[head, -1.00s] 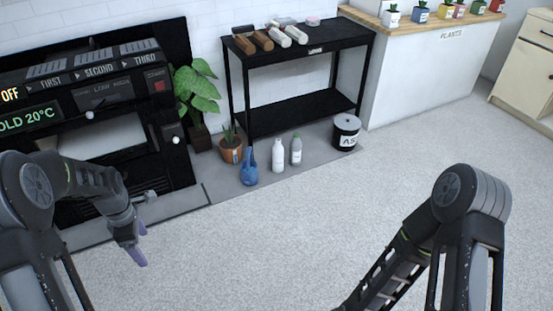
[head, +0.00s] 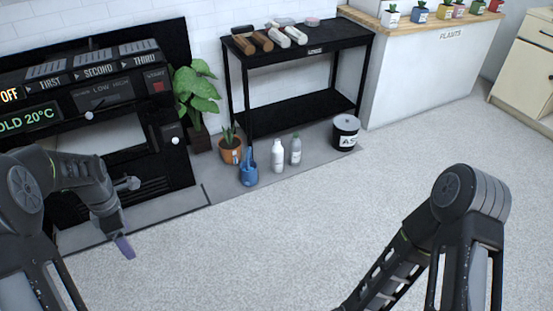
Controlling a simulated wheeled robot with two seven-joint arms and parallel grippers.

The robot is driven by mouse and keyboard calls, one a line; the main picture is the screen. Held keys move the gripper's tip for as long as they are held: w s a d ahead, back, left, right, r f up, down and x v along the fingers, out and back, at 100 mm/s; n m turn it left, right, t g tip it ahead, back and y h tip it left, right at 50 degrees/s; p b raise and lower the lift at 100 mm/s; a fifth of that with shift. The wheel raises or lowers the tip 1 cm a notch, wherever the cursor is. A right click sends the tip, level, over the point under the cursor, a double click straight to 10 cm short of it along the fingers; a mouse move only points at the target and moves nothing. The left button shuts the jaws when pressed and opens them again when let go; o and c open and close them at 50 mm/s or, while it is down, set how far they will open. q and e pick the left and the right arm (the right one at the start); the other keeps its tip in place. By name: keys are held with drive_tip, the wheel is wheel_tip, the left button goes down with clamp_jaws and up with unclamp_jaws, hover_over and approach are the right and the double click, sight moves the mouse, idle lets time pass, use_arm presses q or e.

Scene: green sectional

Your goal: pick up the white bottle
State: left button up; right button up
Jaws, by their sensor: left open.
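The white bottle (head: 278,157) stands upright on the grey floor strip in front of the black shelf. My right arm (head: 400,262) comes in at the lower right. Its gripper is below the picture edge.
A black shelf table (head: 300,112) stands behind the bottles. A potted plant (head: 231,149) and a black bin (head: 345,132) flank them. A black stove (head: 150,160) is at the left, near my left arm. The carpet in the middle is clear.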

use_arm(q)
drive_tip(key=shift+d+f, duration=0.2)
drive_tip(key=shift+d, duration=0.15)
drive_tip(key=c, duration=0.3)
drive_tip(key=d+f+m+p, duration=0.1)
drive_tip(key=d, duration=0.1)
drive_tip(key=d+f+m+p, duration=0.1)
drive_tip(key=d+f+m, duration=0.1)
drive_tip(key=s+d+f+m+p, duration=0.1)
drive_tip(key=d, duration=0.1)
drive_tip(key=shift+d+f+m+h, duration=0.15)
drive_tip(key=shift+d+m+h, duration=0.1)
drive_tip(key=shift+m+h, duration=0.15)
drive_tip(key=shift+c, duration=1.4)
drive_tip(key=s+d+f+m+h+p, duration=0.1)
drive_tip(key=s+d+f+m+p, duration=0.1)
drive_tip(key=s+d+m, duration=0.6)
drive_tip(key=s+d+f+m+h+p, duration=0.2)
drive_tip(key=s+d+m+p, duration=0.3)
drive_tip(key=d, duration=1.2)
drive_tip(key=s+m, duration=0.4)
drive_tip(key=s, duration=0.1)
drive_tip(key=shift+s+d+f+t+p, duration=0.2)
drive_tip(key=shift+s+d+t+p, duration=0.1)
drive_tip(key=shift+t, duration=0.1)
drive_tip(key=shift+c, duration=0.2)
